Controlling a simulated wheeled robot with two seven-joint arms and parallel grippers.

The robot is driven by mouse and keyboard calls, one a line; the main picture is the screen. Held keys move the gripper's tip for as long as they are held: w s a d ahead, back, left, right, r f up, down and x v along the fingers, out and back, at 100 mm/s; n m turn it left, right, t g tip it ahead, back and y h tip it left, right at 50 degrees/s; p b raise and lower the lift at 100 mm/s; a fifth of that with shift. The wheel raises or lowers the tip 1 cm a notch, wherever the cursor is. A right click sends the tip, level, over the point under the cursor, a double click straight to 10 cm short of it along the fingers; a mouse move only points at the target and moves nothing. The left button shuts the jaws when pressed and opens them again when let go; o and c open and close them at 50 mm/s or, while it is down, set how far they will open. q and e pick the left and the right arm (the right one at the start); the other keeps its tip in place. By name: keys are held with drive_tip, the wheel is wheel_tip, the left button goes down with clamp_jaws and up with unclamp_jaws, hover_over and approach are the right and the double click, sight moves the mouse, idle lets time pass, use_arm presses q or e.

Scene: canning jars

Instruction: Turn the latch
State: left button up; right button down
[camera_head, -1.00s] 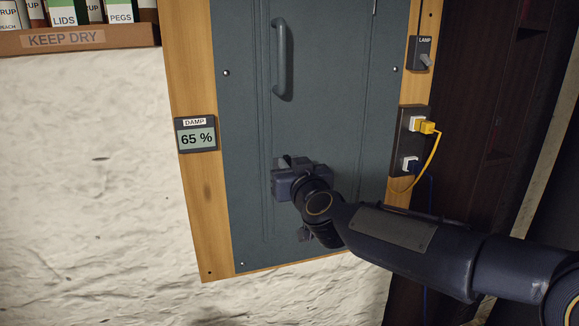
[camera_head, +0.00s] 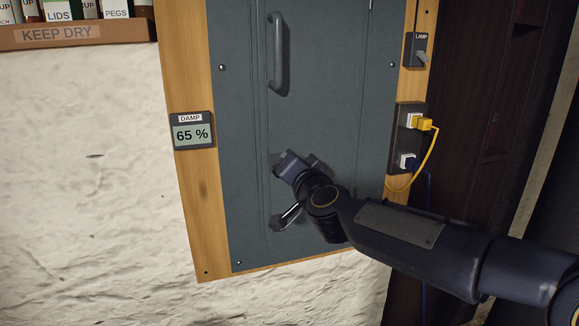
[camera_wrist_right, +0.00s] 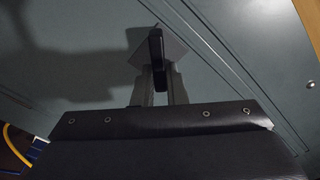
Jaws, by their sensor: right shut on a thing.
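The latch shows best in the right wrist view. It has a dark lever (camera_wrist_right: 157,47) standing on a grey square plate (camera_wrist_right: 176,48), fixed to the grey-green door (camera_head: 330,100). My right gripper (camera_wrist_right: 160,85) is shut on the lever, one finger on each side. The lever lines up with the gripper and lies at a slant to the door's grooves. In the head view my right gripper (camera_head: 291,166) is tilted against the lower part of the door and hides most of the latch. My left gripper is not in view.
A pull handle (camera_head: 277,55) sits above on the door. A damp meter (camera_head: 192,132) is on the wooden frame at left. A socket box (camera_head: 408,137) with yellow and blue plugs is at right, below a lamp switch (camera_head: 420,52). A shelf (camera_head: 75,33) holds jars at upper left.

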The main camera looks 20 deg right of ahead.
drive_tip(key=shift+d+f+m+b, duration=0.15)
drive_tip(key=shift+m+b, duration=0.4)
drive_tip(key=shift+m, duration=0.95)
drive_tip(key=shift+f+m+b, duration=0.2)
drive_tip(key=shift+m+b, duration=0.3)
drive_tip(key=shift+m, duration=1)
drive_tip(key=shift+d+f+m+b, duration=0.15)
drive_tip(key=shift+m+b, duration=0.4)
drive_tip(key=shift+m, duration=0.95)
drive_tip(key=shift+f, duration=0.1)
drive_tip(key=c, duration=1.5)
unclamp_jaws()
drive_tip(key=shift+o, duration=0.2)
drive_tip(key=s, duration=0.7)
drive_tip(key=shift+s, duration=0.4)
drive_tip(key=shift+d, duration=0.1)
